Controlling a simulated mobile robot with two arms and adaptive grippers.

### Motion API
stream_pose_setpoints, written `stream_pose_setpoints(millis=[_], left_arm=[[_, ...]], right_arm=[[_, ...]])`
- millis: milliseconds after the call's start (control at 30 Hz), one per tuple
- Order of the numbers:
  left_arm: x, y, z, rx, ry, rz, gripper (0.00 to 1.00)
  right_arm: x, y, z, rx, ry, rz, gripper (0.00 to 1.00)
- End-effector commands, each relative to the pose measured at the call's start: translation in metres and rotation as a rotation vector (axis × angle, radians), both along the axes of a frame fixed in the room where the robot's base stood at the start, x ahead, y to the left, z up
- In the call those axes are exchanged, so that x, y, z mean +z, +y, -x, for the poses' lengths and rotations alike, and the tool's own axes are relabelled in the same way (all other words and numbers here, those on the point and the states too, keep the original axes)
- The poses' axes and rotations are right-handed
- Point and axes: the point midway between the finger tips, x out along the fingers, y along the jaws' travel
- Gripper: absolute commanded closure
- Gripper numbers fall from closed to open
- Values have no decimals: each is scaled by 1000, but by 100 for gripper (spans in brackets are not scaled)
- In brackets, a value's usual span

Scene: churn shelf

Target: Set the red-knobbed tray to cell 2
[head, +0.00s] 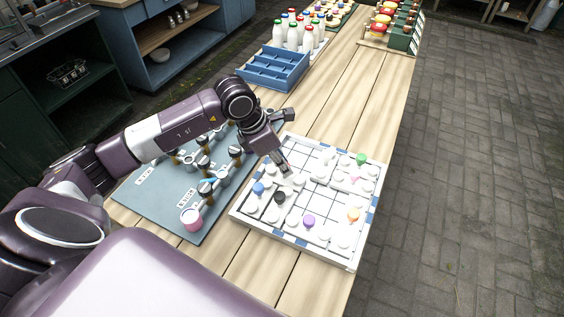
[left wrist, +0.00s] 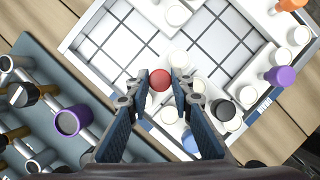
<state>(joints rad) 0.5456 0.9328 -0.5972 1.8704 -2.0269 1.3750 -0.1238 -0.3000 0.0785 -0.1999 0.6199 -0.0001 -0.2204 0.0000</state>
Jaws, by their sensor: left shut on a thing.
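The white board (head: 247,233) is a framed grid with blue marks on its rim, and it lies on the wooden table. White trays with round white bottles and coloured knobs sit in it. My left gripper (left wrist: 160,77) is shut on the red knob (left wrist: 159,81) of one tray, with a fingertip on each side. In the head view my left gripper (head: 286,169) reaches down at the board's left side and hides the red knob. Empty grid squares (left wrist: 125,38) show in the left wrist view. I cannot read any cell number. My right gripper is not in view.
Blue (head: 258,188), black (head: 279,196), purple (head: 309,221), orange (head: 353,215), pink (head: 354,177) and green (head: 361,158) knobs stand around in the board. A grey-blue mat (head: 155,207) with valves and a cup lies at left. A blue crate (head: 272,70) stands behind.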

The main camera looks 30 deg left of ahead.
Motion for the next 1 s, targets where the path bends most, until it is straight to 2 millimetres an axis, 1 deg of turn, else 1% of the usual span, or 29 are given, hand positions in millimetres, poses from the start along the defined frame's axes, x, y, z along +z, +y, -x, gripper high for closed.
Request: stream_pose_setpoints(millis=[100,200,300,400,633,667,800,1000], left_arm=[[-2,-24,-2,-6,-6,4,100],[-2,-43,-3,-6,-5,5,100],[-1,-55,-4,-4,-4,5,100],[1,-58,-4,-2,-3,1,100],[1,-58,-4,-1,-2,2,100],[1,-58,-4,-1,-2,2,77],[1,-58,-4,-1,-2,2,62],[1,-57,-3,-1,-2,1,62]], right_arm=[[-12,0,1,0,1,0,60],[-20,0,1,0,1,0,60],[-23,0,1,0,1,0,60],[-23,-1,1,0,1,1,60],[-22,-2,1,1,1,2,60],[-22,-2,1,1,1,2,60],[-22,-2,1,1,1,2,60],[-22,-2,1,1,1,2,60]])
